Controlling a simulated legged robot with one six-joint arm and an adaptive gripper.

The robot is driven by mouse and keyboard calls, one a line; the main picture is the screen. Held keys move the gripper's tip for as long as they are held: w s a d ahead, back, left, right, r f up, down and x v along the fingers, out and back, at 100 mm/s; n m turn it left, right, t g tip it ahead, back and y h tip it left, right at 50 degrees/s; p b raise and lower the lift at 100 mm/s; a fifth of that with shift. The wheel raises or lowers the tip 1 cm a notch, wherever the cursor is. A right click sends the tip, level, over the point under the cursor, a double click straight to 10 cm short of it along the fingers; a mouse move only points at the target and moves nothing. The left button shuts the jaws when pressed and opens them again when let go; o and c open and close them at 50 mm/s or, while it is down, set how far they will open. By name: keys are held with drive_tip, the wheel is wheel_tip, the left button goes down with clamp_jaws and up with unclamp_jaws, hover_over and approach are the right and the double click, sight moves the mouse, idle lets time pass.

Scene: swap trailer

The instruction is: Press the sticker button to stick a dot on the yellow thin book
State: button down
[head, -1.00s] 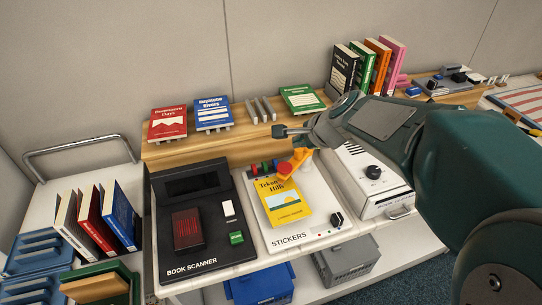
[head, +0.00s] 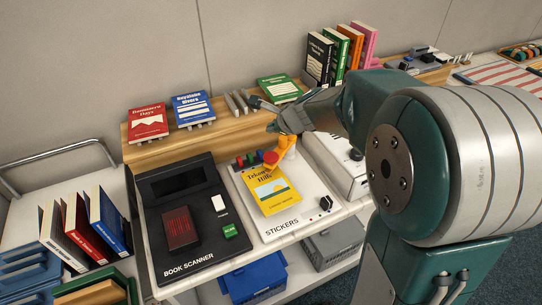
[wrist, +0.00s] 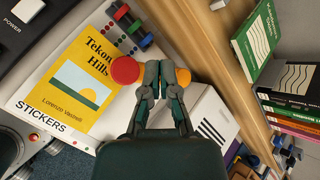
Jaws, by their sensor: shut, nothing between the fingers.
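The yellow thin book (head: 268,190), titled "Tekon Hills", lies flat on the white STICKERS station (head: 300,212); it also shows in the wrist view (wrist: 65,95). An orange arm (head: 286,146) with a round red top (head: 271,157) reaches over the book's upper edge; the red top also shows in the wrist view (wrist: 125,70). I cannot tell whether it touches the book. My gripper (head: 256,103) is shut and empty, above and behind the station. In the wrist view its fingers (wrist: 160,68) appear between the red top and an orange round end (wrist: 183,77). No dot shows on the book.
Small coloured pieces (head: 250,158) stand at the station's back edge, and a black knob (head: 325,203) at its front right. The book scanner (head: 185,220) is to the left, a white box (head: 338,165) to the right. Books lie on the wooden shelf (head: 150,152) behind.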

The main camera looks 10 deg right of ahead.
sight(270, 154)
drive_tip(key=f, duration=0.7)
drive_tip(key=shift+d, duration=0.2)
drive_tip(key=shift+f, duration=0.2)
drive_tip(key=shift+a, duration=0.35)
drive_tip(key=shift+d, duration=0.25)
drive_tip(key=shift+a, duration=0.1)
drive_tip(key=shift+f, duration=0.15)
drive_tip(key=shift+f, duration=0.2)
drive_tip(key=shift+f, duration=0.75)
idle(1.1)
